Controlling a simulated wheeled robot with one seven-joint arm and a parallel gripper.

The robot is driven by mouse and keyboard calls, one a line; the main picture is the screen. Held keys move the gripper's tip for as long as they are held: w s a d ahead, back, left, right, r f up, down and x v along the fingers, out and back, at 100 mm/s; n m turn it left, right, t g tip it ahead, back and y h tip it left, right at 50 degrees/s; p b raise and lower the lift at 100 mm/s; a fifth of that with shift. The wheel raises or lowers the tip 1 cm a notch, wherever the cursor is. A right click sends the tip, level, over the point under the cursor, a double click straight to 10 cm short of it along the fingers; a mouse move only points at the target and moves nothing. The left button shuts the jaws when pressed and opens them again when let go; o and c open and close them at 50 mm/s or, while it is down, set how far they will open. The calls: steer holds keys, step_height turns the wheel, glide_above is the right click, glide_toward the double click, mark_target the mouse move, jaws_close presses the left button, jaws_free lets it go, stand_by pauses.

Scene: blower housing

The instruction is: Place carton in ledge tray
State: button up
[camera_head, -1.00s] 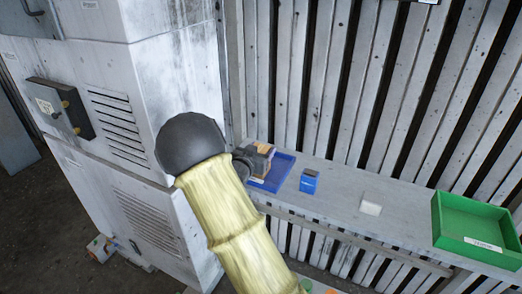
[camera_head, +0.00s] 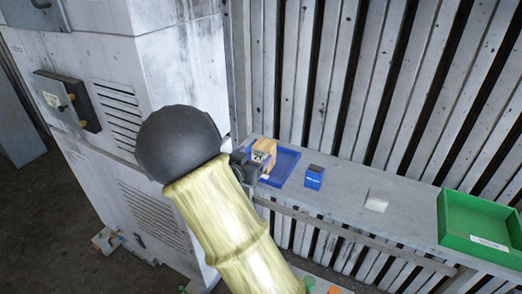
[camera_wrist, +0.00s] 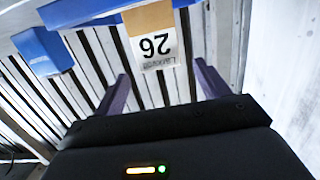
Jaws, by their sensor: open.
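The carton (camera_head: 264,150) is a brown box with a white label. It appears to stand in the left part of the blue ledge tray (camera_head: 287,167), though its base is partly hidden by my gripper. My gripper (camera_head: 249,167) is just left of the carton, mostly hidden behind my own arm. In the wrist view the carton (camera_wrist: 155,46) shows a label reading 26 upside down, with the tray's blue edge (camera_wrist: 75,12) beside it. My gripper's dark fingers (camera_wrist: 162,75) are spread apart there. The carton lies ahead of the fingers, and nothing is held between them.
A small blue box (camera_head: 314,177) stands on the grey ledge (camera_head: 345,190) right of the tray. A white block (camera_head: 376,202) and a green bin (camera_head: 478,222) are further right. A grey cabinet (camera_head: 180,70) borders the left, and a slatted wall (camera_head: 350,80) the back.

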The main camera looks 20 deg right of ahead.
steer(key=v, duration=0.3)
steer(key=shift+s+a, duration=0.1)
stand_by(0.4)
steer(key=s+a+f+n+g+y, duration=0.1)
steer(key=s+a+f+n+y, duration=0.45)
steer(key=y, duration=0.55)
steer(key=s+a+n+g+y, duration=0.1)
steer(key=s+n+g, duration=0.1)
steer(key=s, duration=0.5)
steer(key=s+a+f+n+g, duration=0.1)
steer(key=s+a+n+g, duration=0.1)
steer(key=s, duration=0.5)
steer(key=shift+s+n+g+y, duration=0.25)
steer(key=shift+n+g+y, duration=0.2)
steer(key=shift+g, duration=0.75)
